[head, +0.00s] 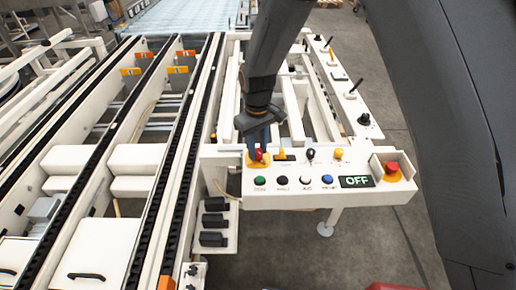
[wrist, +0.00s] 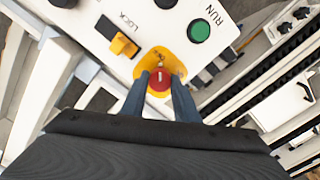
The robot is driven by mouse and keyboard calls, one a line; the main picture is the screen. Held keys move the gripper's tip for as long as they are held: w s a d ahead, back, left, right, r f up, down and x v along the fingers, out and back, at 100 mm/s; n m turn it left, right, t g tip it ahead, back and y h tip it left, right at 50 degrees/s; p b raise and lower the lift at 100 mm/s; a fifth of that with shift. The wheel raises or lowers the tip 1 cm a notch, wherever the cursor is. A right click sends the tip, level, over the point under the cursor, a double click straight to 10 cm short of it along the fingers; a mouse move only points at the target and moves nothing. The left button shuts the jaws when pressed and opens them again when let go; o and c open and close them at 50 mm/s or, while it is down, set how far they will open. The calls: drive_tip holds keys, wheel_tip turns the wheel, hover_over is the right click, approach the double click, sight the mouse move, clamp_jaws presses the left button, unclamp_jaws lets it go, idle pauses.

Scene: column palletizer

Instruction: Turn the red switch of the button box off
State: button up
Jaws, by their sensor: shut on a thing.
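The red switch (head: 259,154) sits on a yellow plate at the left of the white button box (head: 330,197). In the wrist view the red switch (wrist: 159,80) shows a pale mark on its top, and its yellow plate (wrist: 160,58) spreads around it. My gripper (head: 259,150) reaches down from above onto the switch. In the wrist view its two blue-grey fingers (wrist: 159,86) are shut on the red switch, one at each side. A display on the box (head: 357,182) reads OFF.
Near the switch are a yellow lock switch (wrist: 124,46), a green RUN button (wrist: 199,31) and a black knob (head: 310,154). A red emergency button (head: 392,169) stands at the box's right end. Conveyor rails (head: 190,150) run along the left.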

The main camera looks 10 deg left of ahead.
sight(258, 151)
drive_tip(key=shift+w+n, duration=0.1)
drive_tip(key=shift+n, duration=0.4)
drive_tip(key=o, duration=1.1)
drive_tip(key=shift+c, duration=0.2)
drive_tip(key=shift+r+b, duration=0.8)
drive_tip(key=shift+r, duration=3.15)
